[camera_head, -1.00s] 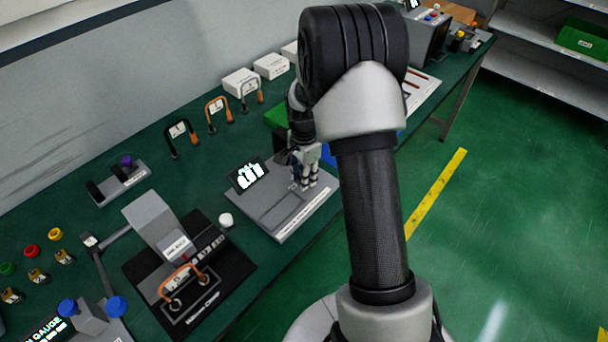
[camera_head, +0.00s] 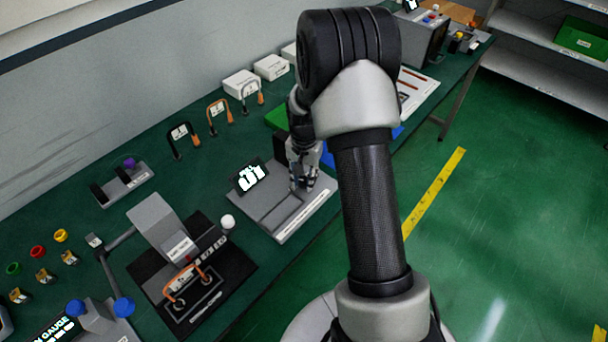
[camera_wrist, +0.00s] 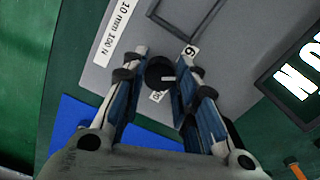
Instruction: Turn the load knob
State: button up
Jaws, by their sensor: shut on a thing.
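The load knob (camera_wrist: 159,75) is a round black knob with a pale mark line, set on a grey panel (camera_wrist: 215,50) with small number labels beside it. In the wrist view my gripper (camera_wrist: 161,63) has one finger on each side of the knob and is shut on it. In the head view my gripper (camera_head: 304,182) reaches down to the right part of the grey load unit (camera_head: 285,232), and the knob is hidden there. The unit's black display (camera_head: 249,176) shows white characters that I cannot read clearly.
Left of the unit stands a grey device on a black base (camera_head: 190,290), with a white ball-topped part (camera_head: 227,221) close by. A blue mat (camera_wrist: 75,130) lies beside the panel. Cable hooks (camera_head: 183,140) and white boxes (camera_head: 271,67) line the wall side.

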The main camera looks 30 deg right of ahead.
aim_at(305, 181)
jog(key=n+p, duration=0.1)
jog(key=n, duration=0.4)
dwell(0.6)
jog(key=o, duration=1)
jog(key=shift+o, duration=0.2)
jog(key=shift+r, duration=0.1)
notch_tip(305, 181, up, 12)
dwell(0.3)
